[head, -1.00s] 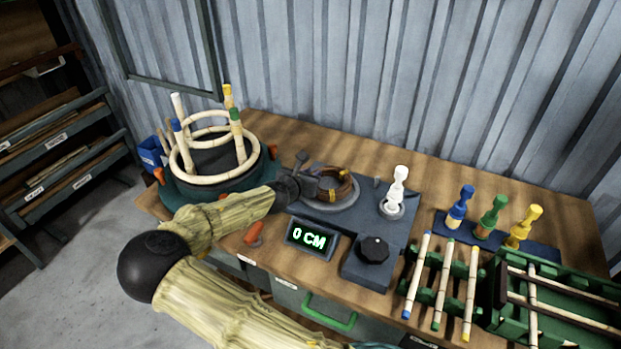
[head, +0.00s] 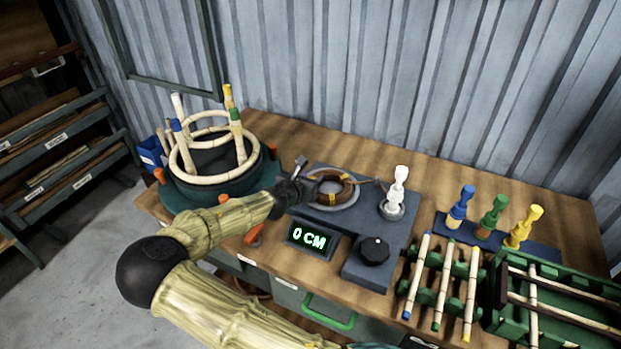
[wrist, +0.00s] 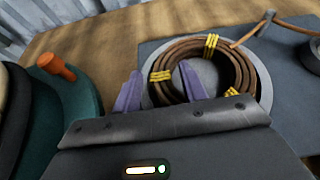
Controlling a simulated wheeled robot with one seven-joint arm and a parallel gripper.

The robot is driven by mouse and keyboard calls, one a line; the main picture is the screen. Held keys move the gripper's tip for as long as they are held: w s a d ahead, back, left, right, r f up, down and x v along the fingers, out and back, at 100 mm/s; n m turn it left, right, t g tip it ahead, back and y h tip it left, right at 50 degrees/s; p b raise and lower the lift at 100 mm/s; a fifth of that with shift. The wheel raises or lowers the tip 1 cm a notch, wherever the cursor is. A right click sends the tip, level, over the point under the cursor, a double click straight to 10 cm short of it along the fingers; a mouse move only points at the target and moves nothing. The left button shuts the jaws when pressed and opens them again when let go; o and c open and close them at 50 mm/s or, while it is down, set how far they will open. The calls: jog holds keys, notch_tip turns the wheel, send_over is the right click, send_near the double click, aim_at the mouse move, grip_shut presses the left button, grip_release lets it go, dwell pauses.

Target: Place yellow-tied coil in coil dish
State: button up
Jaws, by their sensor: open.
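The yellow-tied coil (head: 346,185) is a brown ring with several yellow ties; it also shows in the wrist view (wrist: 238,76). It lies in the round grey coil dish (head: 322,203) on the dark machine, and the dish rim shows in the wrist view (wrist: 265,88). A loose brown end runs from the coil to the right. My gripper (head: 300,177) is at the left edge of the dish. In the wrist view its purple fingers (wrist: 162,92) are apart, with nothing seen held between them. The near part of the coil is partly hidden by the gripper.
A display reading 0 CM (head: 309,237) and a black knob (head: 375,250) are in front. A white stacked post (head: 397,190) stands right of the dish. A round rattan frame (head: 205,150) stands at left. Blue, green and yellow pegs (head: 492,216) and a green rack (head: 545,290) are at right.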

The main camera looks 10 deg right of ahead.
jog(key=v, duration=1.1)
jog(key=shift+r, duration=0.15)
